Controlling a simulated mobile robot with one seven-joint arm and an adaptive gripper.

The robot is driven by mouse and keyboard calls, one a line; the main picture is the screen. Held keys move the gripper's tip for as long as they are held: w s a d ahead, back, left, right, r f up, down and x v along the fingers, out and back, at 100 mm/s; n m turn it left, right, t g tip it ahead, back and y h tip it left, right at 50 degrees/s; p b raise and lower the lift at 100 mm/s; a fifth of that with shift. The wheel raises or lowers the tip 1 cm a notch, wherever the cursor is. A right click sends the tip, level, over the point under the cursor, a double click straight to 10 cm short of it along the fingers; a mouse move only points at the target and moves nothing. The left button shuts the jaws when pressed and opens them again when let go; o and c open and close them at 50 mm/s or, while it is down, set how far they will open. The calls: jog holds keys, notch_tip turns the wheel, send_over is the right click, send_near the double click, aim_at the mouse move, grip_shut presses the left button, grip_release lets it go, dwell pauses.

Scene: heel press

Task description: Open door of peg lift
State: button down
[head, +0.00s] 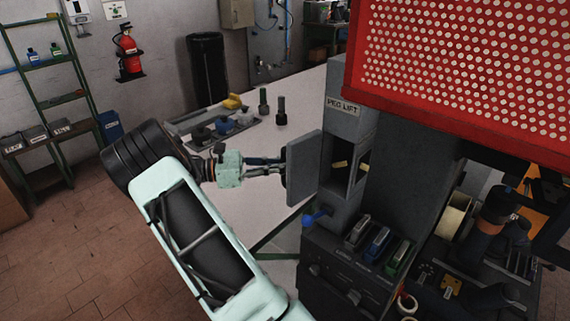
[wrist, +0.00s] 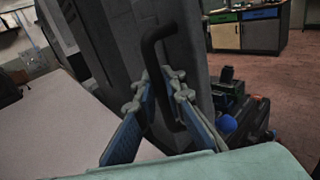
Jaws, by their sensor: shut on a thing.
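The peg lift (head: 345,150) is a grey upright housing with a "PEG LIFT" label near its top. Its grey door (head: 304,165) stands swung out to the left, and the dark opening (head: 342,170) shows with small yellow pieces inside. My gripper (head: 283,166) is at the outer face of the door. In the wrist view, the fingers of my gripper (wrist: 160,80) are closed around the black bar handle (wrist: 158,42) on the door (wrist: 115,50). The head view mostly hides the handle behind the door's edge and my fingers.
A red perforated guard (head: 460,70) overhangs on the right. A tray of parts (head: 215,125) and dark pegs (head: 281,112) stand on the white table (head: 300,98) behind my gripper.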

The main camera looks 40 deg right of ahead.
jog(key=shift+w+a, duration=0.1)
jog(key=c, duration=2.3)
grip_release()
jog(key=v, duration=1.2)
